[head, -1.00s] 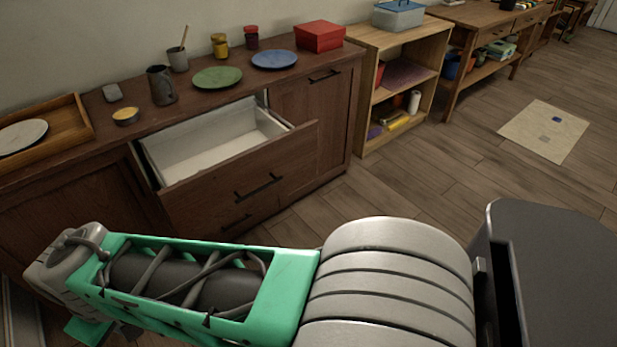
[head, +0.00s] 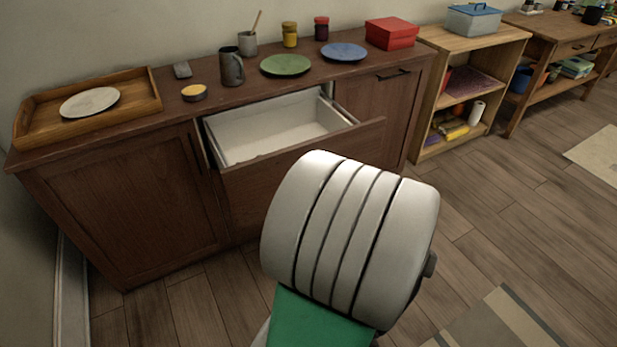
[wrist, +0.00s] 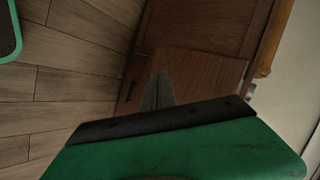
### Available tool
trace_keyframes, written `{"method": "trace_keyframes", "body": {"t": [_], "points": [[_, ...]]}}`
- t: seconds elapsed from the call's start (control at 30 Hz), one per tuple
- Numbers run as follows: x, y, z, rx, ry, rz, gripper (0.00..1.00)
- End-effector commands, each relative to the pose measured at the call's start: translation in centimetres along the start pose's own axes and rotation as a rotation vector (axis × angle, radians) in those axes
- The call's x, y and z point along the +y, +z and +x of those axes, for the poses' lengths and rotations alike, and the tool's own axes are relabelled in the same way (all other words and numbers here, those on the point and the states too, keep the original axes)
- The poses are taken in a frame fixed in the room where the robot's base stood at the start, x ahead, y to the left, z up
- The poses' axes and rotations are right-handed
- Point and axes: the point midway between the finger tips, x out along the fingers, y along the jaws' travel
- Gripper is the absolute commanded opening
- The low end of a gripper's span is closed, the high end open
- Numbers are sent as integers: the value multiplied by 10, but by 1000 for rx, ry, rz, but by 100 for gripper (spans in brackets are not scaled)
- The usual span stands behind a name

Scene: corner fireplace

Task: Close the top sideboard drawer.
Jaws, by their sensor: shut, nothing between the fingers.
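The top drawer (head: 250,188) of the dark wood sideboard (head: 130,210) is pulled out in the head view. Its white inside shows and looks empty. My arm covers the right part of its front, and its handle is hidden. My gripper is out of sight in the head view. In the wrist view my gripper (wrist: 158,92) is shut and empty, pointing at a brown wooden front (wrist: 190,75). I cannot tell whether the fingertips touch it. A dark handle (wrist: 131,90) shows just left of the fingertips there.
On the sideboard top stand a wooden tray (head: 140,97) with a plate, a grey mug (head: 232,68), a green plate (head: 286,65), a blue plate (head: 344,52) and a red box (head: 391,33). An open shelf (head: 468,90) stands to the right. Floor is clear in front.

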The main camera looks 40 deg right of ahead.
Motion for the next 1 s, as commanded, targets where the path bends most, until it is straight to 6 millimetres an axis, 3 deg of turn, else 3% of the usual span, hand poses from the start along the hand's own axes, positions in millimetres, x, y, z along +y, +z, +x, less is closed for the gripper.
{"method": "trace_keyframes", "body": {"t": [0.03,0.1,0.2,0.37,0.47,0.9,1.0], "points": [[17,-24,-12,94,-65,125,0],[29,-52,-33,214,-163,261,0],[43,-81,-64,350,-273,395,0],[50,-99,-86,440,-350,473,0],[48,-103,-78,439,-353,473,0],[27,-146,2,434,-350,466,0],[18,-157,13,436,-350,465,0]]}}
